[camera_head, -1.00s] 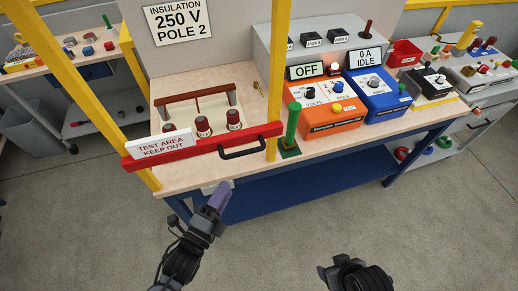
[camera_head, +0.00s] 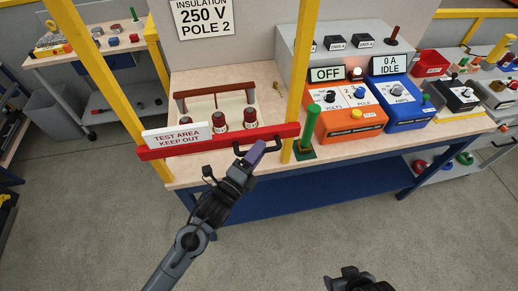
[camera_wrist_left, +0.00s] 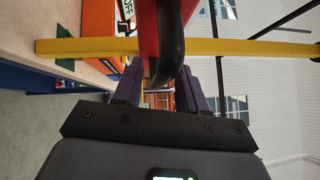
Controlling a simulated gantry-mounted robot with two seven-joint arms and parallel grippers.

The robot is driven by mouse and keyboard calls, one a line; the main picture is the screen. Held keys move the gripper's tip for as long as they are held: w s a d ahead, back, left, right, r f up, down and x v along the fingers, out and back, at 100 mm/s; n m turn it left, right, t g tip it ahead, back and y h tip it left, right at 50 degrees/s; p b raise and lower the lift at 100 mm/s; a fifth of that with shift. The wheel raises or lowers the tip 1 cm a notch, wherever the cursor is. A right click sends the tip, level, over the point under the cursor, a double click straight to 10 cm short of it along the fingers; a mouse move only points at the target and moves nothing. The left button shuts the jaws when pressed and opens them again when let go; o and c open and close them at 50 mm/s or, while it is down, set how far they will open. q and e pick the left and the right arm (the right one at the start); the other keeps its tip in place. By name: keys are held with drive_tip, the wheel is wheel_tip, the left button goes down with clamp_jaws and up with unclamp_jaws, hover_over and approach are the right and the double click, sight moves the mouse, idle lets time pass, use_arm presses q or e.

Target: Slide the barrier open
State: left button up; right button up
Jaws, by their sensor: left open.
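The barrier is a red bar (camera_head: 222,141) across the front of the test bench, between two yellow posts. It carries a white "TEST AREA KEEP OUT" sign (camera_head: 177,135) and a black handle (camera_head: 273,147) near its right end. My left gripper (camera_head: 255,152) is at the handle, its purple fingers partly covering it in the head view. In the left wrist view the black handle (camera_wrist_left: 166,62) lies between the two open fingers; contact cannot be told. My right gripper (camera_head: 352,281) is at the bottom edge, away from the bench, its jaws unclear.
Behind the bar stand several dark red terminals (camera_head: 220,120) and a brown frame (camera_head: 213,88). A green post (camera_head: 309,128) stands right of the right yellow post (camera_head: 301,75). Orange (camera_head: 346,122) and blue (camera_head: 400,101) instrument boxes sit farther right. Floor in front is clear.

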use_arm(q)
drive_tip(key=shift+w+d, duration=0.3)
drive_tip(key=shift+w, duration=0.1)
clamp_jaws()
